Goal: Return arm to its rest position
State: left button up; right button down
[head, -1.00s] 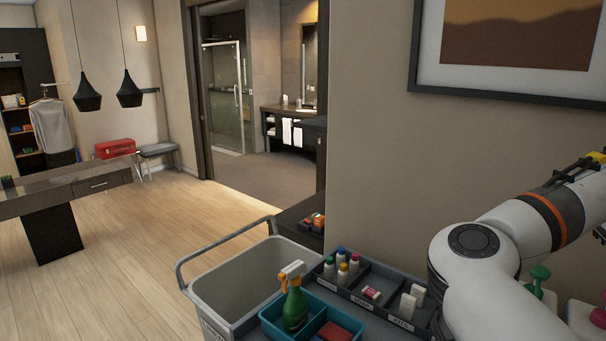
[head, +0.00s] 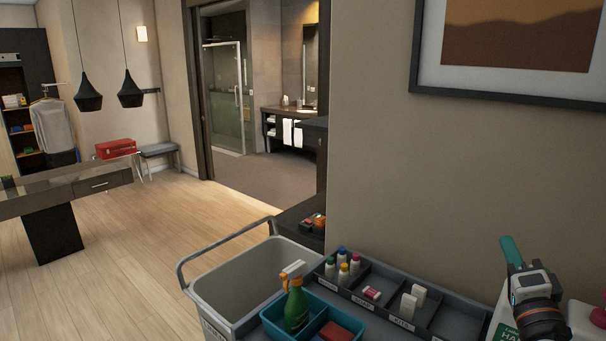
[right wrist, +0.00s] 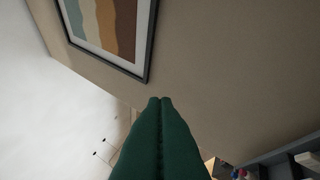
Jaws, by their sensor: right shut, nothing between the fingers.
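My right gripper (head: 509,243) shows at the lower right of the head view, with its teal fingers pointing up above the right end of the cart. In the right wrist view its green fingers (right wrist: 160,101) are pressed together with nothing between them. The fingers touch nothing that I can see. My left gripper is not in view.
Below is a cart with a grey bin (head: 232,283), a dark divided tray (head: 455,310) of small bottles and boxes, and a teal caddy (head: 348,319) holding a green spray bottle (head: 296,306). A framed picture (head: 418,60) hangs on the wall behind.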

jog(key=s+a+f+n+g+y, duration=0.1)
jog(key=s+a+f+n+g, duration=0.25)
jog(key=f, duration=0.35)
jog(key=s+a+f+n+g+y, duration=0.2)
jog(key=s+a+f+n+g, duration=0.15)
jog(key=f, duration=0.45)
jog(key=s+a+f+n+g+y, duration=0.1)
jog(key=s+a+f+n+g, duration=0.2)
jog(key=f, duration=0.4)
jog(key=s+a+f+n+g, duration=0.35)
jog(key=s+f, duration=0.25)
jog(key=s, duration=0.4)
jog(key=s+a+f+n+g, duration=0.25)
jog(key=s+f+g, duration=0.3)
jog(key=s, duration=0.45)
notch_tip(320, 180, down, 32)
jog(key=n+b, duration=0.1)
jog(key=b, duration=0.6)
jog(key=s+d+f+g+b, duration=0.1)
jog(key=s+f+b, duration=0.1)
jog(key=s+f, duration=0.6)
jog(key=s+d+f+h+b, duration=0.1)
jog(key=s+d+f+b, duration=0.1)
jog(key=s+f, duration=0.7)
notch_tip(320, 180, down, 6)
jog(key=shift+d+r+g+b, duration=0.1)
jog(key=shift+d+g+b, duration=0.1)
jog(key=shift+g+b, duration=0.25)
